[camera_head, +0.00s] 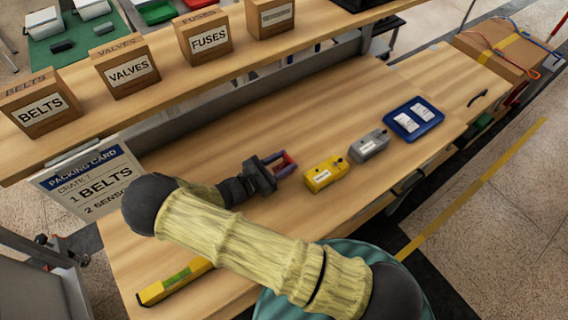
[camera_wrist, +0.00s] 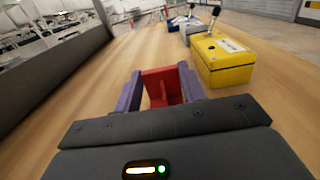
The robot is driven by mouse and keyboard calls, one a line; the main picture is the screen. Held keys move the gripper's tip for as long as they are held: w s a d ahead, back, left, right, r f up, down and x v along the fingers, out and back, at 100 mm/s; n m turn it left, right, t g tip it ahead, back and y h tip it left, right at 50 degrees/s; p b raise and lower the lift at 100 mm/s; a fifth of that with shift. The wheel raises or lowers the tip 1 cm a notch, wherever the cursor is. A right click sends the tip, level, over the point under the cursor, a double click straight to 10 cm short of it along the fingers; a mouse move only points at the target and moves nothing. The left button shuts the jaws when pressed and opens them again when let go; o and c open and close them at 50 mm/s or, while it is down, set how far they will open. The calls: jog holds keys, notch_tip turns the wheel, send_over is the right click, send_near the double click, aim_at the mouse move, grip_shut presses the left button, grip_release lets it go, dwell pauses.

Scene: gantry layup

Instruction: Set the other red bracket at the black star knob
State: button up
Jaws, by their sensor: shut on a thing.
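A red bracket (camera_wrist: 163,84) sits between the two purple fingers of my gripper (camera_head: 284,165). In the wrist view it shows as a red piece with an upright rib, both fingers against its sides. My gripper is shut on it, above or at the wooden bench; I cannot tell whether it touches the wood. A yellow box (camera_head: 324,174) with a black knob on top stands just right of my gripper. A grey box (camera_head: 370,146) with a similar black knob stands beyond it. I cannot tell whether either knob is star-shaped. No second red bracket is visible.
A shelf with labelled cartons (camera_head: 203,38) runs along the back. A yellow level-like bar (camera_head: 170,284) lies near the front left. The bench (camera_head: 300,120) behind my gripper is bare.

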notch_tip(320, 180, up, 10)
dwell(0.5)
dwell(0.4)
